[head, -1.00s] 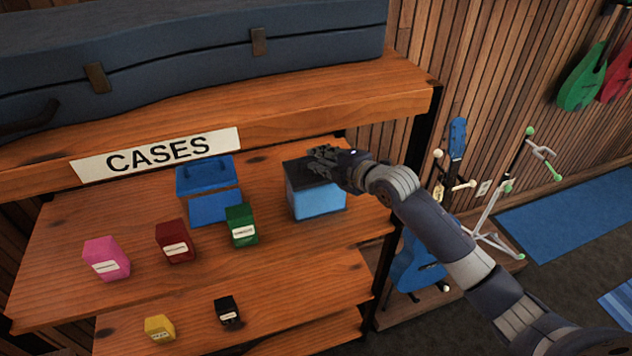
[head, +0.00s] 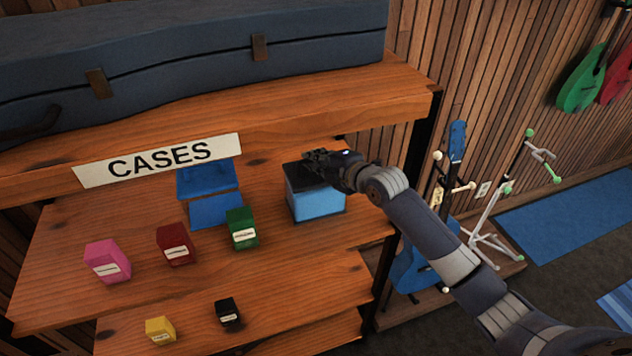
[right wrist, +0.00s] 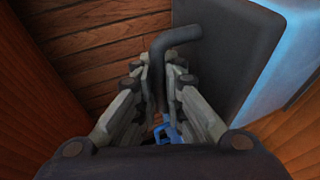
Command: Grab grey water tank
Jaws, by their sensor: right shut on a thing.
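The tank (head: 318,203) is a box with a dark grey top and a light blue front. It stands on the upper open shelf under the CASES sign, at the right end. In the right wrist view its dark grey side (right wrist: 228,50) and blue face fill the upper right. My right gripper (head: 317,157) is at its top, coming from the right. In the right wrist view the fingers (right wrist: 160,62) are shut on its dark bent handle (right wrist: 180,36). My left gripper is not in view.
A blue box (head: 215,210) stands left of the tank. Green (head: 241,228), dark red (head: 175,244) and pink (head: 107,261) boxes are nearer the shelf's front. The upper board (head: 380,95) overhangs behind, carrying a large dark case (head: 190,50). A blue ukulele (head: 420,262) stands on the right.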

